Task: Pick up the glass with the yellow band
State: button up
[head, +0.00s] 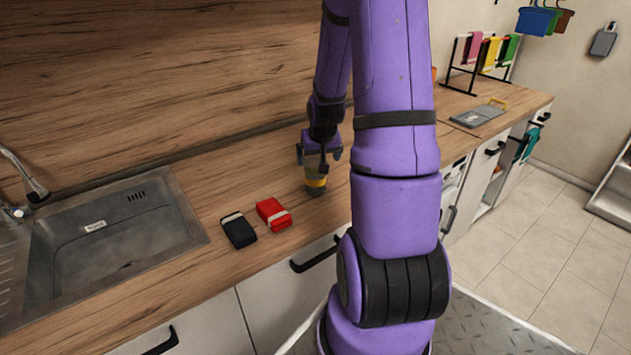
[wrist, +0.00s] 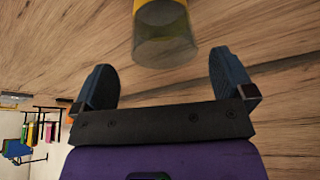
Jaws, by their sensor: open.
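The glass with the yellow band (wrist: 165,38) stands between and just beyond my open fingers in the wrist view. My gripper, also in the wrist view (wrist: 163,75), is open, with one finger on each side and a gap to the glass. I cannot tell how far apart they are in height.
A red packet (head: 273,215) and a black packet (head: 238,230) lie on the counter (head: 235,190) left of the glass. A sink (head: 110,235) is further left. A rack with coloured cloths (head: 482,55) and a grey board (head: 478,116) are at the right.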

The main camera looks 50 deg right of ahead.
aim_at(315, 167)
jog(key=shift+x, duration=3.15)
jog(key=shift+w+a, duration=0.1)
jog(key=shift+a, duration=0.1)
jog(key=c, duration=1.1)
jog(key=shift+r, duration=0.1)
